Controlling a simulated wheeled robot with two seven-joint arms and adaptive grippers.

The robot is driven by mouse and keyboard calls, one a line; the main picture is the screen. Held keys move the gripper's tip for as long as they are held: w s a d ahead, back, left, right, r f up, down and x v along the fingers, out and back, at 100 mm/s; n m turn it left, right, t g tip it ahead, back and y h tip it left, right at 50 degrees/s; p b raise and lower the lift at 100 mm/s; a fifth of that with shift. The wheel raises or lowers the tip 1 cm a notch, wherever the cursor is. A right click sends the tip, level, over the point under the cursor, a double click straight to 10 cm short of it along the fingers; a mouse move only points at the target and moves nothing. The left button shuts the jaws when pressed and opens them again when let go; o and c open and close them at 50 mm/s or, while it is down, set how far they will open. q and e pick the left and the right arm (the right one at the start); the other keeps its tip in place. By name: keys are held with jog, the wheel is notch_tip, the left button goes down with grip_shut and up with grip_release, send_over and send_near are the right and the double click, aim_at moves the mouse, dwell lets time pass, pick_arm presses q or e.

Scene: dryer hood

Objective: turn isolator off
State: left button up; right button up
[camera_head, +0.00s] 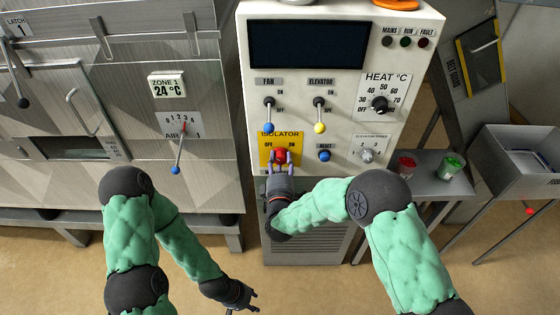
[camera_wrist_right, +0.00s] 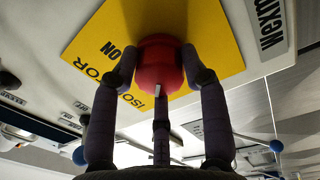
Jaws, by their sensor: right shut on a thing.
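The isolator is a red knob (camera_head: 281,155) on a yellow plate (camera_head: 266,141) marked OFF and ON, low on the left of the white control panel. My right gripper (camera_head: 281,160) is at the knob with its fingers on both sides of it. In the right wrist view the fingers close around the red knob (camera_wrist_right: 159,62), and a white mark shows on its lower edge. The fingers hide part of the knob and plate in the head view. My left gripper (camera_head: 252,300) hangs low, away from the panel; its fingertips look apart with nothing between them.
Close to the isolator are the blue-tipped fan lever (camera_head: 268,116), yellow-tipped elevator lever (camera_head: 319,115), blue reset button (camera_head: 324,155) and elevator speed dial (camera_head: 367,155). A side table (camera_head: 432,181) with red and green cups stands at the right. The floor in front is clear.

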jog(key=shift+s+d+f, duration=0.1)
jog(key=shift+f, duration=0.2)
jog(key=o, duration=1.2)
jog(key=shift+c, duration=0.2)
jog(key=shift+r, duration=0.1)
jog(key=shift+r, duration=0.1)
jog(key=s, duration=1.2)
jog(key=shift+f, duration=0.4)
jog(key=shift+w, duration=0.1)
